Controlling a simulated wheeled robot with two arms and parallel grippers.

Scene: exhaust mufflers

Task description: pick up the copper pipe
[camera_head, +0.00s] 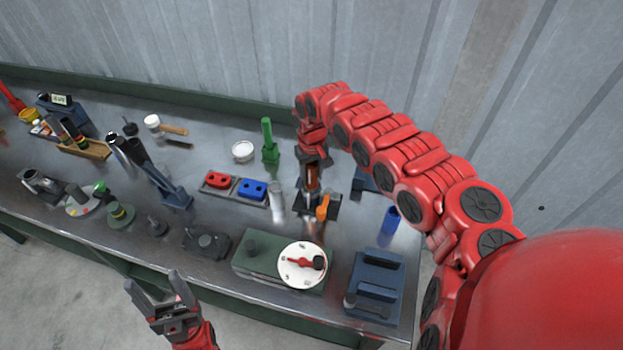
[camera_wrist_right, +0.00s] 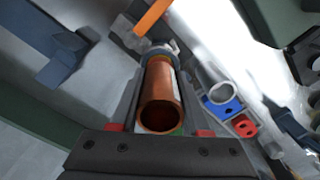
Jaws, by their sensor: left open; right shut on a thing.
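The copper pipe (camera_head: 312,178) stands upright near the right part of the bench, under my right gripper (camera_head: 312,165). In the right wrist view the copper pipe (camera_wrist_right: 160,97) lies between the two fingers of my right gripper (camera_wrist_right: 160,100), its open end facing the camera. The right gripper is shut on it. The pipe's lower end meets a dark holder (camera_head: 316,204) with an orange part; whether it still rests there I cannot tell. My left gripper (camera_head: 160,295) is open and empty in front of the bench's front edge.
A green clamp (camera_head: 269,143) is behind. A dial box (camera_head: 262,261) and a blue fixture (camera_head: 375,283) are in front. A blue cup (camera_head: 390,220) is to the right.

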